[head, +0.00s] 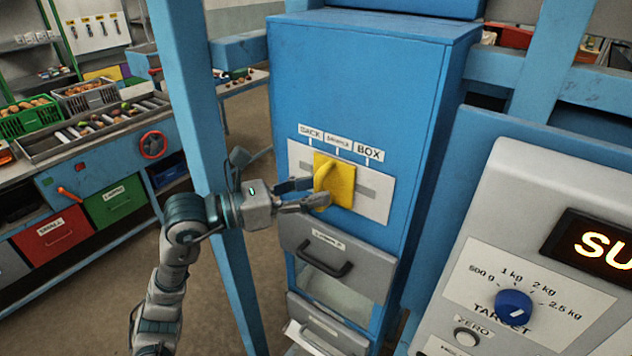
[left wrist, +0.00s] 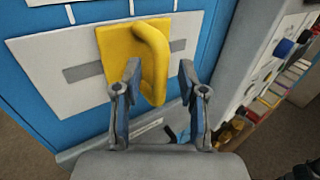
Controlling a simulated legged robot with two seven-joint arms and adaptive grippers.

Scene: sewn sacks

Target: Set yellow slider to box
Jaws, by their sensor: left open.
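The yellow slider (head: 335,180) sits on a white plate (head: 374,200) on the blue cabinet. Labels above the plate read SACK, a blurred middle word, and BOX (head: 369,152). The slider stands near the middle mark, left of BOX. My left gripper (head: 308,193) is open at the slider's left side in the head view. In the left wrist view the yellow slider (left wrist: 135,55) has a raised handle, and its lower end lies between the two open fingers of my left gripper (left wrist: 158,85). I cannot tell whether a finger touches it. My right gripper is not in view.
Grey drawers (head: 335,258) with dark handles are below the plate. A blue post (head: 200,110) stands left of the cabinet, close to my left arm. A scale panel with a blue TARGET knob (head: 513,306) is at the right. A sorting bench with crates (head: 75,150) is at the left.

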